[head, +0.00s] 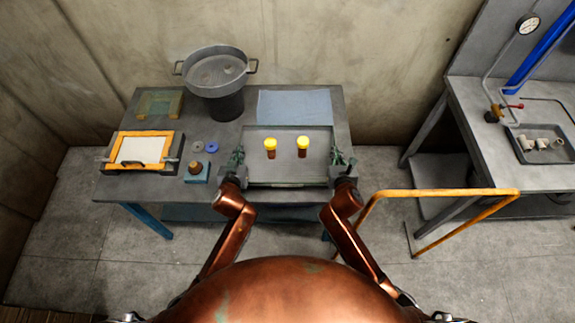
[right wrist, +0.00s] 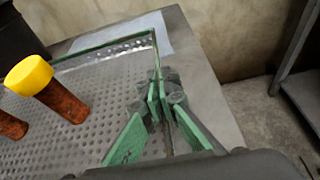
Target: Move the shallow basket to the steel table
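The shallow basket (head: 287,169) is a grey perforated tray with a thin green rim, lying on the blue-legged table (head: 225,133) in front of me. Two amber bottles with yellow caps (head: 270,148) (head: 303,147) stand in it. My left gripper (head: 237,158) is at the basket's left side; its fingers are too small to judge. My right gripper (head: 343,160) is at the right side. In the right wrist view, its green finger pads (right wrist: 158,98) are closed around the basket's rim (right wrist: 106,41). A grey metal table (head: 545,176) stands at the far right.
A large pot (head: 216,75), an orange-framed tray (head: 142,150) and a blue mat (head: 295,107) are on the near table. An orange rail (head: 440,192) stands between the tables. The right table holds a tray of fittings (head: 540,158), a gauge and pipes.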

